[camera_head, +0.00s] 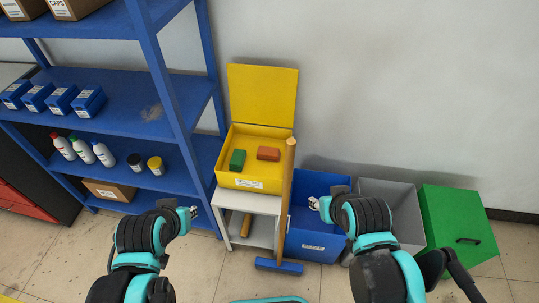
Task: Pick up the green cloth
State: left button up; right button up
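A small green folded item (238,160), which looks like the green cloth, lies in an open yellow box (259,186) on a small grey stand. A brown-orange block or folded cloth (268,153) lies beside it to the right, apart from it. My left gripper (191,211) is lower left of the yellow box, away from the green item. My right gripper (316,203) is lower right of the box, in front of the blue bin. Both grippers are small in view and I cannot tell whether their fingers are open. I see nothing held in either.
A broom (287,205) with a wooden handle stands upright just right of the yellow box. The yellow lid (263,94) is raised behind it. A blue shelf (130,95) stands left. A blue bin (312,240), grey bin (404,215) and green bin (458,218) stand right.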

aim_at(237, 162)
jog(key=u, duration=1.35)
jog(key=z, duration=1.15)
jog(key=i+j+u, duration=0.1)
jog(key=j, duration=0.25)
jog(key=i+j+u, duration=0.2)
jog(key=i+j, duration=0.2)
jog(key=j, duration=0.2)
jog(key=i, duration=0.25)
jog(key=u, duration=0.05)
